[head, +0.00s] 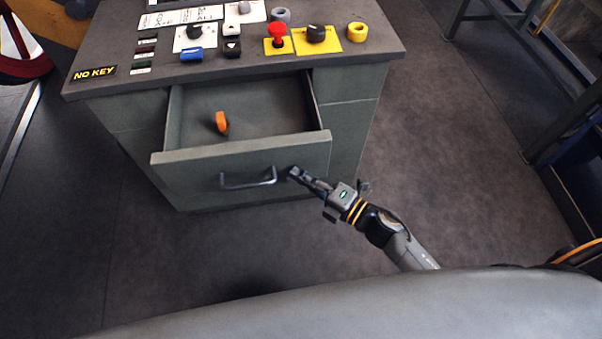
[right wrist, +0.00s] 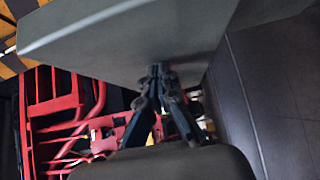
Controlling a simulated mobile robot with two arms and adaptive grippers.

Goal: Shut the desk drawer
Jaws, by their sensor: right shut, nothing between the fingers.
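The desk drawer (head: 240,153) is pulled out of the grey desk (head: 345,100). A dark bar handle (head: 248,183) is on its front, and an orange object (head: 222,122) lies inside. My right gripper (head: 294,173) is shut and empty. Its tips are at the drawer front, to the right of the handle; I cannot tell whether they touch it. In the right wrist view the shut fingers (right wrist: 158,72) reach up to a grey panel (right wrist: 130,40), which looks like the drawer front. My left gripper is not in view.
A metal-legged table (head: 560,130) stands at the right. The floor right of the desk (head: 440,150) is clear.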

